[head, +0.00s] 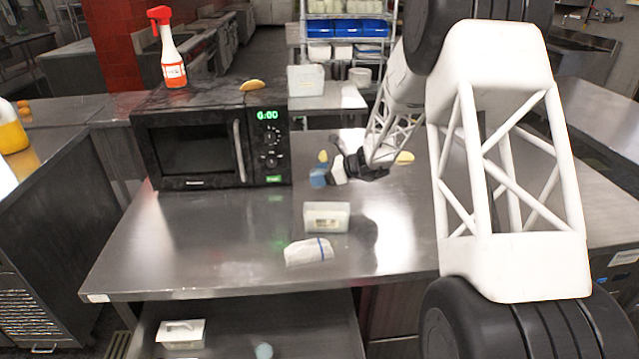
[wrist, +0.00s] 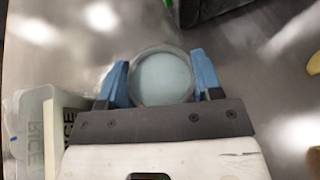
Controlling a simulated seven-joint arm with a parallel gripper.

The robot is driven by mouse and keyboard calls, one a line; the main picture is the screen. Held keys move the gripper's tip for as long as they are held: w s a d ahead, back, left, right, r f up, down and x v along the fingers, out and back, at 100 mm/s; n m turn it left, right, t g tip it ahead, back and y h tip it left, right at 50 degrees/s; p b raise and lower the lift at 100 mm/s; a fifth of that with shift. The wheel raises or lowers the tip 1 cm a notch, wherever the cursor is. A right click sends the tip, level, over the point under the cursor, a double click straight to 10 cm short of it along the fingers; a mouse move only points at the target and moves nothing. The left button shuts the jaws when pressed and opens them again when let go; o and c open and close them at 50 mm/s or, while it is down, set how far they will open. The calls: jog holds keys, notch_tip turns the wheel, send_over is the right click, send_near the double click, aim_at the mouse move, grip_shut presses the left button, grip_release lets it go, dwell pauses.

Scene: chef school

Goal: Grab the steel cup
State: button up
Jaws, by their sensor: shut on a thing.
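The steel cup (wrist: 163,80) shows in the wrist view from above as a round grey rim with a pale blue-grey inside. My gripper (wrist: 159,64) has its two blue fingers on either side of the cup and is shut on it. The cup is hard to make out there, small and largely hidden by the fingers. I cannot tell whether the cup touches the table.
A black microwave (head: 205,145) stands left of my gripper, with a red-and-white spray bottle (head: 173,62) on top. A rice container (head: 327,217) and a white bag (head: 308,252) lie nearer the front edge. A yellow piece (head: 404,157) lies to the right. The table's front left is clear.

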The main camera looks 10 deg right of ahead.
jog(key=shift+r, duration=3.15)
